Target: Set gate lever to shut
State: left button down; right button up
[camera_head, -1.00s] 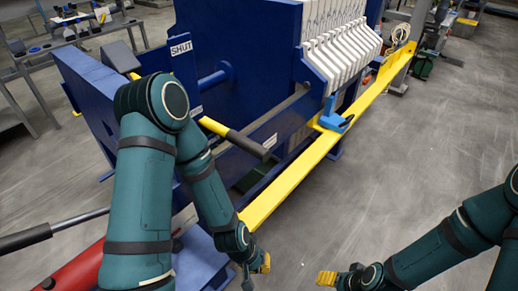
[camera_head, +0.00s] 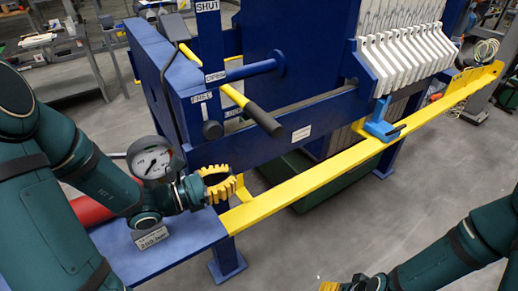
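A lever with a yellow shaft and black grip (camera_head: 263,119) sticks out of the blue press frame, pointing down and right. Its yellow base is just below the OPEN label (camera_head: 215,77); the SHUT label (camera_head: 207,6) is higher on the same upright blue plate. I take this as the gate lever. My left gripper (camera_head: 219,183) has yellow toothed fingers with a dark gap between them. It is empty, below and left of the black grip, apart from it. My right gripper (camera_head: 330,286) is at the bottom edge, mostly cut off.
A round pressure gauge (camera_head: 152,161) stands beside my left wrist, above a blue ledge (camera_head: 195,232). A long yellow rail (camera_head: 330,172) with a blue clamp (camera_head: 382,128) runs along the press. White filter plates (camera_head: 405,55) are behind. Open floor lies in front.

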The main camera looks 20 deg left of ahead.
pick_arm(q)
jog(key=w+d+r+n+t, duration=0.1)
jog(key=w+d+r, duration=0.4)
jog(key=w, duration=0.4)
jog(key=shift+r+y+b, duration=0.3)
jog(key=shift+r+b, duration=0.1)
jog(key=shift+r, duration=0.1)
